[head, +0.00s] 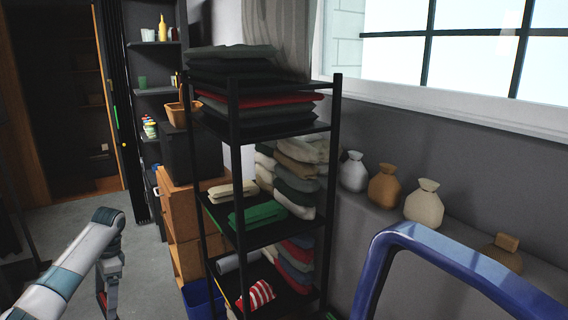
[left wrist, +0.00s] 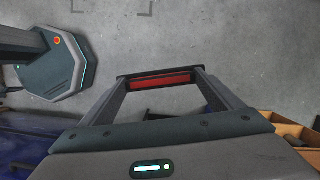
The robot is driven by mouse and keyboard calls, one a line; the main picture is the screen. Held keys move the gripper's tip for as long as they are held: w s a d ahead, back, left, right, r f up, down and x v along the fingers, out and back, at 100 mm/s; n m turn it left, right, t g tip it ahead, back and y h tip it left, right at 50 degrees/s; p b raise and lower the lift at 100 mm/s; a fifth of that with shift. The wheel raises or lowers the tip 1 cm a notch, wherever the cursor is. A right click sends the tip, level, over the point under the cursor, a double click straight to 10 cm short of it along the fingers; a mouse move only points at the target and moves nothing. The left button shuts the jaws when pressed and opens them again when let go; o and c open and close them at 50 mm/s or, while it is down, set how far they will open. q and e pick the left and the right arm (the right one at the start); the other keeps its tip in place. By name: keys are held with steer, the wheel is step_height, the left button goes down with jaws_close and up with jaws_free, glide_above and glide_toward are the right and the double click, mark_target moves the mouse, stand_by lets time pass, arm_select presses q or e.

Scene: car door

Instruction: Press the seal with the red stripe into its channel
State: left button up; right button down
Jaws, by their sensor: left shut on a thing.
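The seal with the red stripe (left wrist: 165,80) shows in the left wrist view as a short dark piece with a red face, spanning between my fingertips. My left gripper (head: 103,298) is shut on it, low at the left of the head view above the floor. A little red shows at the gripper there. The car door (head: 395,245) is at the lower right of the head view; only its blue window frame shows, far from my left gripper. The seal's channel cannot be made out. My right gripper is not in view.
A black rack (head: 236,165) with folded cloths stands between my left gripper and the door. A blue bin (head: 203,299) and wooden crates (head: 182,220) are beside it. Sacks (head: 424,203) sit on a ledge under the window. Grey floor (head: 150,270) around my left gripper is clear.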

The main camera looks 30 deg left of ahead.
arm_select(q)
steer(key=shift+s+a+r, duration=0.4)
steer(key=shift+a+r, duration=0.35)
steer(key=shift+r, duration=0.1)
steer(key=shift+w+d+f, duration=0.25)
steer(key=shift+d+f, duration=0.15)
steer(key=shift+f, duration=0.1)
steer(key=w+d+f+n+h, duration=0.1)
steer(key=w+d+f+n, duration=0.3)
steer(key=d+f, duration=0.45)
steer(key=w+d+r+n+h, duration=0.25)
steer(key=d+n, duration=0.35)
steer(key=d, duration=0.9)
steer(key=w+d+r+m, duration=0.2)
steer(key=d+r, duration=0.4)
steer(key=d, duration=0.5)
steer(key=w+d+r+m+y, duration=0.1)
steer(key=w+d+r+m, duration=0.1)
steer(key=d+r, duration=0.4)
steer(key=w+d+r+m+y, duration=0.1)
steer(key=w+d+r, duration=0.3)
steer(key=d, duration=1.3)
steer(key=shift+r+m, duration=0.8)
steer(key=shift+r, duration=0.75)
steer(key=shift+w+y, duration=0.1)
steer(key=shift+y, duration=0.15)
